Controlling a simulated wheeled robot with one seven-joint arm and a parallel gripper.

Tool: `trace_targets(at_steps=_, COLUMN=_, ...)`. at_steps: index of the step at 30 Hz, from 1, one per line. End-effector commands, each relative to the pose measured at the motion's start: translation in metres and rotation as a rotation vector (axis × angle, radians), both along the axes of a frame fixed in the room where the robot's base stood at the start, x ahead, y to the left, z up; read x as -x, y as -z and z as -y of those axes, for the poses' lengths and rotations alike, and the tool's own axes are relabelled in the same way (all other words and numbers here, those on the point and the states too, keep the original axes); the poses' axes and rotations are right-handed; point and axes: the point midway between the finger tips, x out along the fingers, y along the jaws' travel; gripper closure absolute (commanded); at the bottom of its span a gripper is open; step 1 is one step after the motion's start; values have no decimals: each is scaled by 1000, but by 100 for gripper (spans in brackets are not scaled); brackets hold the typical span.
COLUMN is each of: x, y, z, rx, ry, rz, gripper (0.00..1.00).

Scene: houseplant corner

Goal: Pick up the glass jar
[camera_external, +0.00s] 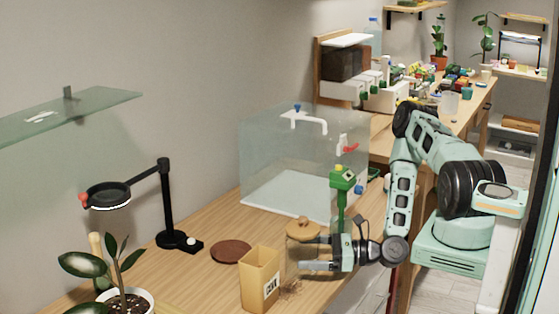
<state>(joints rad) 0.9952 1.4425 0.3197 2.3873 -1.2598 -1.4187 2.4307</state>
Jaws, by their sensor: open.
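The glass jar (296,250) is clear, with a round tan lid (302,227). It stands upright near the front edge of the wooden counter (190,285). My gripper (310,254) reaches in from the right at the jar's height, level, with its fingers open. One finger shows in front of the jar's lower part. The far finger is hard to make out against the glass, so I cannot tell whether the fingers touch the jar. Part of the jar's right side is hidden by my gripper.
A yellow box (259,279) stands close to the jar's left. A green device (342,180) rises just behind my gripper. A clear tank (272,165) stands behind. A brown disc (231,251), a black lamp (168,215) and a potted plant (125,300) are further left.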

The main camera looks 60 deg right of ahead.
Motion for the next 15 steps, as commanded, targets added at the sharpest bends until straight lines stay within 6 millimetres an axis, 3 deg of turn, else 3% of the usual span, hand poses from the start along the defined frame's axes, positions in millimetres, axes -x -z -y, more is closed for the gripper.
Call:
trace_targets(at_steps=4, x=-14, y=-2, z=-7, rx=1, ry=-1, rz=2, gripper=0)
trace_targets(at_steps=12, x=-17, y=0, z=-8, rx=1, ry=1, rz=0, gripper=0)
trace_targets(at_steps=15, x=-16, y=0, z=-8, rx=1, ry=1, rz=0, gripper=28)
